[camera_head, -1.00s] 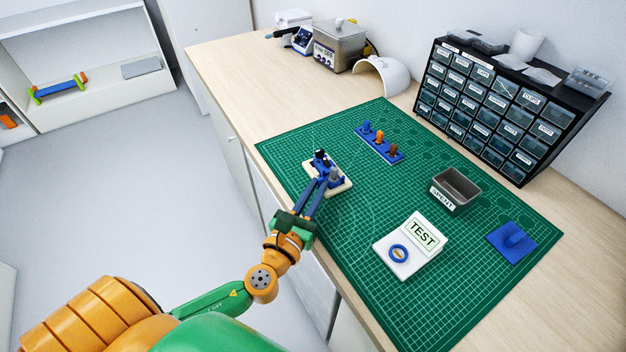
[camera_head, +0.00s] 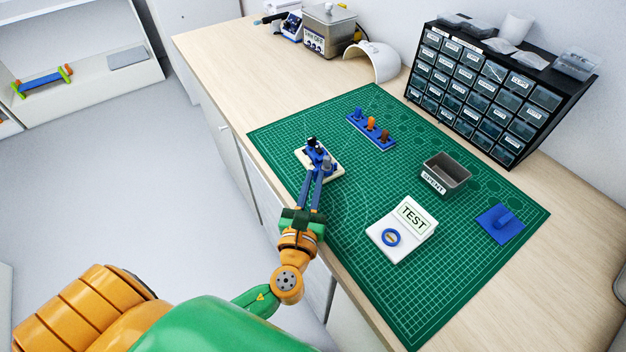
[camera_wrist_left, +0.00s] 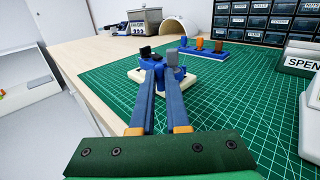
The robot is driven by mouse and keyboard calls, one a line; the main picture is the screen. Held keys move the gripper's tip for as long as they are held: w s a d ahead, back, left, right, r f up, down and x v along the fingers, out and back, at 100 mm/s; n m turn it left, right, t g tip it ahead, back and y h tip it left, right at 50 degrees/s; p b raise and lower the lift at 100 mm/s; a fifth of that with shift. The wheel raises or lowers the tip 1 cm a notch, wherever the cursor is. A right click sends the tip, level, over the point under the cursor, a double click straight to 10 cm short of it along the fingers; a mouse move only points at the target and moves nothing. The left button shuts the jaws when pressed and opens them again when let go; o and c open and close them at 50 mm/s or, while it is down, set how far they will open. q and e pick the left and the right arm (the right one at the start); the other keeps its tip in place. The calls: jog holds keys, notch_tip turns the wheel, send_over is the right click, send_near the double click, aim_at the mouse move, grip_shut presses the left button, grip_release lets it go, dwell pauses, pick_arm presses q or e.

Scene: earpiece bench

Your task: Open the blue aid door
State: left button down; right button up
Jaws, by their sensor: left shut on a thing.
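A cream base (camera_head: 334,174) with a blue holder and a dark and a grey piece on it lies near the left edge of the green mat. The blue aid (camera_head: 318,156) sits on this base, and its door cannot be made out clearly. My left gripper (camera_head: 317,174) reaches in from the front with its long blue fingers close together, its tips at the blue part. In the left wrist view the fingertips (camera_wrist_left: 164,74) meet the blue part between the dark piece (camera_wrist_left: 147,54) and the grey piece (camera_wrist_left: 172,57). The tips hide what they hold. My right gripper is not in view.
A blue rack (camera_head: 371,131) with coloured tools stands behind the base. A TEST box (camera_head: 384,251), a grey SPENT bin (camera_head: 446,172) and a blue pad (camera_head: 499,225) lie to the right. A drawer cabinet (camera_head: 520,138) stands at the back right. Mat between them is clear.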

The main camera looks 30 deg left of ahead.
pick_arm(q)
jog(key=c, duration=0.9)
grip_release()
jog(key=shift+s+d+f, duration=0.1)
jog(key=shift+s, duration=0.25)
jog(key=b+v, duration=0.2)
jog(key=v, duration=0.4)
jog(key=shift+s+d, duration=0.1)
jog(key=shift+s, duration=0.2)
jog(key=shift+w, duration=0.1)
